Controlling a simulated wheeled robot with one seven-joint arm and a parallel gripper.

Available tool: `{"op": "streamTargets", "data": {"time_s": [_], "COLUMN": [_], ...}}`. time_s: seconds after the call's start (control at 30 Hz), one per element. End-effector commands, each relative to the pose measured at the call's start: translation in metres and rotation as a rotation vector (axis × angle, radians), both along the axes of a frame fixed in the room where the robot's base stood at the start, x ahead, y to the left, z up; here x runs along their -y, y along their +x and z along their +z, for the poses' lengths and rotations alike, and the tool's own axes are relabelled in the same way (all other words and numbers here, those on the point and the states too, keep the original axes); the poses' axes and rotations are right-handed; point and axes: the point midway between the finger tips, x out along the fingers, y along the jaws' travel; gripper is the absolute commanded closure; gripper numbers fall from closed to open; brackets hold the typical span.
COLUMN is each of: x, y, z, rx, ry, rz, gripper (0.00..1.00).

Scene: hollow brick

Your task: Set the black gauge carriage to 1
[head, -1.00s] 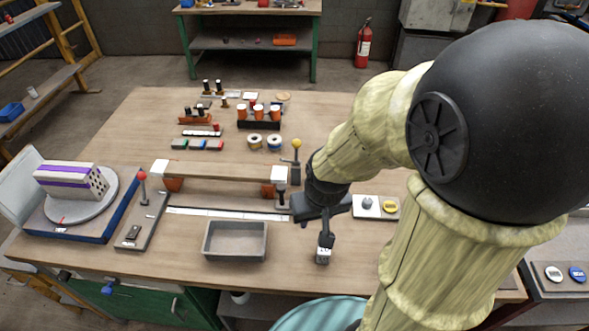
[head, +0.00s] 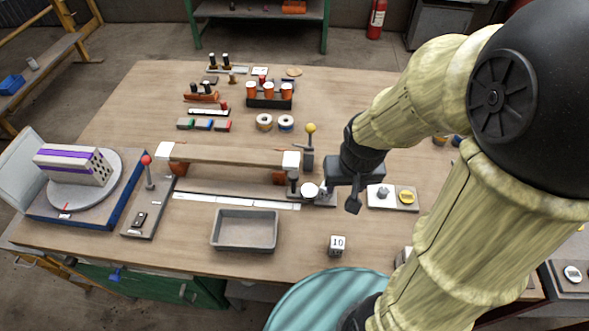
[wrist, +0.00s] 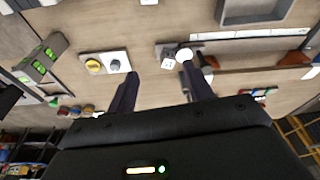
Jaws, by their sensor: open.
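A white scale strip (head: 235,202) runs along the bench in front of a long wooden beam. Near its right end is a small dark part (head: 293,188), which I take to be the black gauge carriage; its reading is too small to tell. A white round knob (head: 309,190) sits beside it and also shows in the wrist view (wrist: 184,54), next to a small white marked block (wrist: 168,63). My gripper (head: 336,199) is open and empty, just right of the knob. In the wrist view its fingertips (wrist: 168,72) are spread, one close to the knob.
A grey tray (head: 245,231) and a block marked 10 (head: 338,244) stand in front. A plate with a grey knob and yellow button (head: 393,197) is at right. A yellow-ball lever (head: 310,143) stands behind, a red-ball lever (head: 149,172) at left.

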Motion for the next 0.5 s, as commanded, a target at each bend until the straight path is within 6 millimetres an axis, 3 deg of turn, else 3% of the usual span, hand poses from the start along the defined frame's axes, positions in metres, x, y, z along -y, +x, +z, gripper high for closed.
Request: {"op": "streamTargets", "data": {"time_s": [0.17, 0.5], "x": [-0.016, -0.065], "y": [0.031, 0.105], "z": [0.014, 0.034], "rx": [-0.047, -0.155], "ry": [0.026, 0.076], "rz": [-0.139, -0.578], "gripper": [0.48, 0.48]}}
